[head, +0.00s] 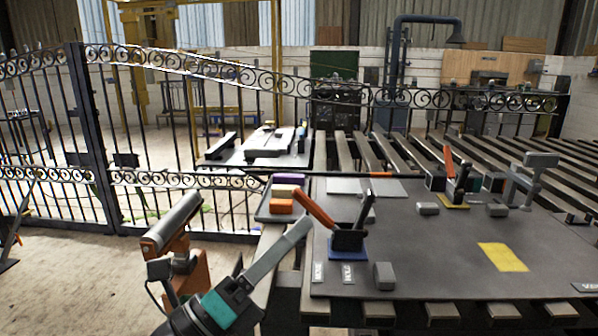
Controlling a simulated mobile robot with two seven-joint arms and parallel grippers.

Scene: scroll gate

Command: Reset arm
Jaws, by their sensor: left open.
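My left gripper (248,212) is in the lower left of the head view, in front of the table's left end. Its two grey fingers stand wide apart and point up and to the right. My right gripper is not in view.
The dark worktable (430,265) fills the right. A second clamp (456,180) on a yellow base, a yellow plate (502,257), a grey block (384,275) and orange and purple blocks (284,192) lie on or near it. A scrolled iron gate (150,185) spans behind.

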